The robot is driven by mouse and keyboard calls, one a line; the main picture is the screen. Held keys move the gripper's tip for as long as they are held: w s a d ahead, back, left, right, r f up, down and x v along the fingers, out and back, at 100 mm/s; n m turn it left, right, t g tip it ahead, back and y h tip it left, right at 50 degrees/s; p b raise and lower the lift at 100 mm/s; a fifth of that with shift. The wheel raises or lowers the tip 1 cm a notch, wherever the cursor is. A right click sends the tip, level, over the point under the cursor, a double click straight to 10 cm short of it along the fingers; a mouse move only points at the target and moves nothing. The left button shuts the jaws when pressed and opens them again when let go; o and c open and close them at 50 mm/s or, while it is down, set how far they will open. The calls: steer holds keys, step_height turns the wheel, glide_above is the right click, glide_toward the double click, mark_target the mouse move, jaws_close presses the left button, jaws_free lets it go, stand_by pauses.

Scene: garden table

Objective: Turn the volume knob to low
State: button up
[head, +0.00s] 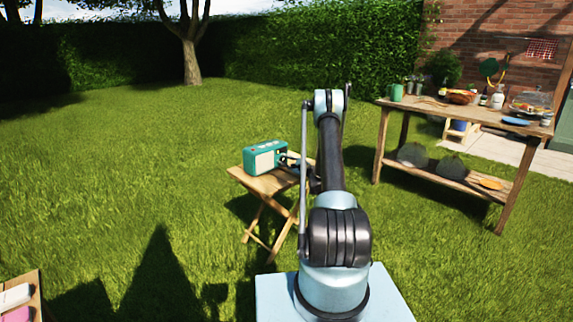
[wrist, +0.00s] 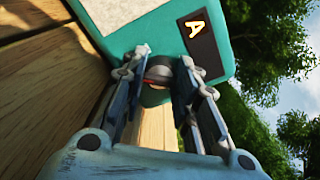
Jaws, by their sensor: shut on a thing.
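The radio (head: 262,156) is a teal box with a pale front, standing on a small wooden folding table (head: 249,182) in the head view. In the wrist view the radio's teal side (wrist: 122,42) fills the upper middle, with a dark label marked "A". A dark round volume knob (wrist: 157,72) with a small red mark sits on that side. My gripper (wrist: 161,75) is shut on the knob, with one finger on each side of it. In the head view my gripper (head: 284,160) is at the radio's right side, partly hidden by my arm. The knob's scale is not readable.
The folding table's planks (wrist: 40,75) lie close on the left in the wrist view. A wooden potting bench (head: 455,112) with pots, bottles and dishes stands at the right. Open lawn (head: 130,150) lies left of the folding table. A wooden edge with pale and pink items is at bottom left.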

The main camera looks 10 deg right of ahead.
steer(key=n, duration=0.5)
steer(key=shift+s+a+f+n, duration=0.1)
steer(key=shift+a+n, duration=0.15)
steer(key=shift+n, duration=0.05)
steer(key=n, duration=0.4)
steer(key=shift+f+n, duration=0.1)
steer(key=shift+n, duration=0.2)
steer(key=o, duration=1)
steer(key=shift+f, duration=0.1)
steer(key=shift+o, duration=0.3)
steer(key=shift+d, duration=0.15)
steer(key=shift+s+d, duration=0.35)
steer(key=shift+s, duration=0.05)
steer(key=v, duration=1)
steer(key=shift+s+d, duration=0.15)
steer(key=shift+s, duration=0.2)
